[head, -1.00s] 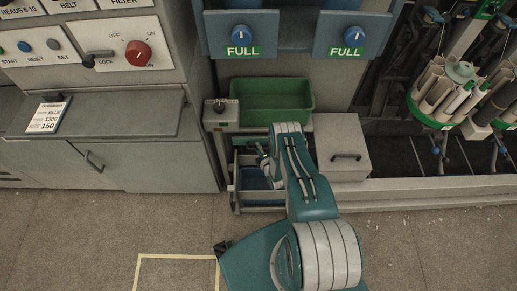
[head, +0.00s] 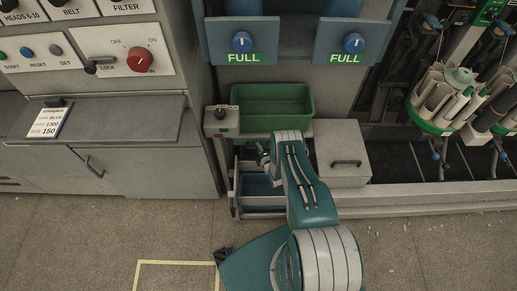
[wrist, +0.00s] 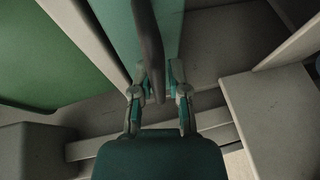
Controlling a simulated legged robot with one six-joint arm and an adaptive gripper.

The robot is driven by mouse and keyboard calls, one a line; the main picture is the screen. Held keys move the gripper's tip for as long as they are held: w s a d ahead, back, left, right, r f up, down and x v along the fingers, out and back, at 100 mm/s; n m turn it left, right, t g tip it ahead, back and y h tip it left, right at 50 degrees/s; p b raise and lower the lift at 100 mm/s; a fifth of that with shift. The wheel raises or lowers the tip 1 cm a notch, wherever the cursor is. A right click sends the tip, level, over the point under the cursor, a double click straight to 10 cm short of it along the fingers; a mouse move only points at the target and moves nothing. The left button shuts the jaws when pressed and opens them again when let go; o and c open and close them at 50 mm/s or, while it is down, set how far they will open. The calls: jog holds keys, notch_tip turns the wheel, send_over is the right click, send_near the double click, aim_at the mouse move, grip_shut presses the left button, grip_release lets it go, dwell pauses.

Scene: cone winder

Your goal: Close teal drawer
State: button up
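A teal panel (wrist: 118,35), which looks like the teal drawer, shows at the top of the wrist view. A dark bar (wrist: 151,45), which looks like its handle, runs down in front of it. My gripper (wrist: 157,75) has its two fingers apart, one on each side of the bar, with gaps showing. I cannot tell whether either finger touches it. In the head view my gripper (head: 264,158) is small and partly hidden by my arm, beside the cart under the green bin. The teal drawer cannot be made out there.
A green bin (head: 272,107) sits on the cart, with a small grey box (head: 221,120) to its left. A grey box with a dark handle (head: 342,153) stands to the right of my arm. A blue bin (head: 262,186) is low in the cart. The floor in front is open.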

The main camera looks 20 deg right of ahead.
jog(key=shift+o, duration=0.9)
jog(key=shift+f, duration=0.1)
jog(key=s+r, duration=0.2)
jog(key=s, duration=0.9)
jog(key=shift+s+r, duration=0.2)
jog(key=shift+s, duration=0.15)
jog(key=shift+s+d, duration=0.1)
